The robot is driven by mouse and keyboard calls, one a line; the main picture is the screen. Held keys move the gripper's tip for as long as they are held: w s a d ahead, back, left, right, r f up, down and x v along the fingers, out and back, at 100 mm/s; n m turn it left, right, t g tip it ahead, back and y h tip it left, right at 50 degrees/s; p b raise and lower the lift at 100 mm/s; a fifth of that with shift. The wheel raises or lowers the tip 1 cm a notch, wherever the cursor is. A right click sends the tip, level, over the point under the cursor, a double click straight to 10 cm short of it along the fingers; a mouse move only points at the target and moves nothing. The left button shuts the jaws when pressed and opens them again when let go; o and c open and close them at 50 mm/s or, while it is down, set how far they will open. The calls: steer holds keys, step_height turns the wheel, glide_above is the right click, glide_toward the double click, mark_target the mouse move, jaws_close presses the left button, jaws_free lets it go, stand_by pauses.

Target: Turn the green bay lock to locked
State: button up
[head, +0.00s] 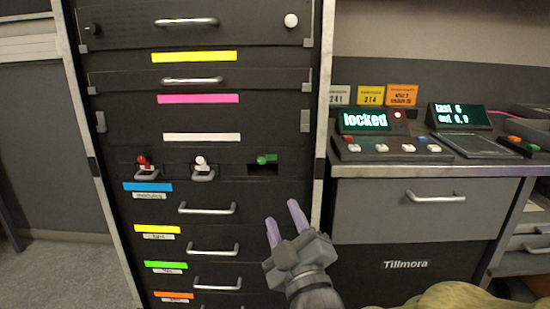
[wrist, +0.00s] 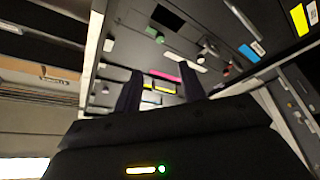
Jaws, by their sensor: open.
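The green bay lock (head: 266,159) is a small green handle at a dark slot on the black cabinet front, right of a white-knobbed lever (head: 202,166) and a red-knobbed lever (head: 145,167). My gripper (head: 284,214) is open and empty, below and a little right of the green lock, apart from it. The wrist view is tilted; a green knob (wrist: 152,33) shows beyond my spread fingers there, near the top. A console display (head: 365,120) on the counter reads "locked".
Drawers with bar handles (head: 208,209) and coloured labels fill the cabinet below the levers. To the right stands a counter with a button console (head: 385,148) over a grey drawer (head: 405,210). A metal cabinet post (head: 322,110) runs between them.

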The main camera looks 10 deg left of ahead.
mark_target(263, 162)
steer(key=p+x, duration=1.2)
steer(key=x, duration=0.3)
steer(key=shift+w+a+r, duration=0.1)
steer(key=shift+w+a, duration=0.2)
steer(key=shift+w, duration=0.2)
